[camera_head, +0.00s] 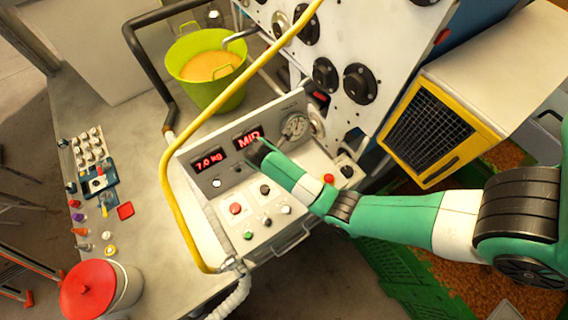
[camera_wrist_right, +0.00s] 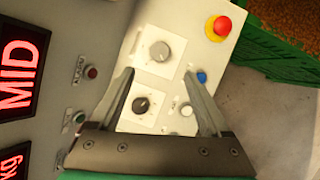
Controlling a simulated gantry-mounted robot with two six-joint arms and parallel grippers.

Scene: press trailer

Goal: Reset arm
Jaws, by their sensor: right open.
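My right arm (camera_head: 395,222), green and white, reaches in from the right over the control panel (camera_head: 290,232) in the head view. My right gripper (camera_head: 262,150) is in front of the panel's upright face, near the red "MID" display (camera_head: 248,138). In the right wrist view my right gripper (camera_wrist_right: 160,74) is open, its two fingers apart with nothing held between them. Beyond the fingers are a light grey knob (camera_wrist_right: 160,51) and a dark knob (camera_wrist_right: 141,105). I cannot tell whether the fingertips touch the panel. My left gripper is in neither view.
A red emergency button (camera_wrist_right: 218,28) sits on the panel. A second display (camera_head: 207,160) reads 7.0 kg. A green bucket (camera_head: 222,98), a red-lidded bucket (camera_head: 88,290) and a yellow-framed grille (camera_head: 430,135) stand nearby.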

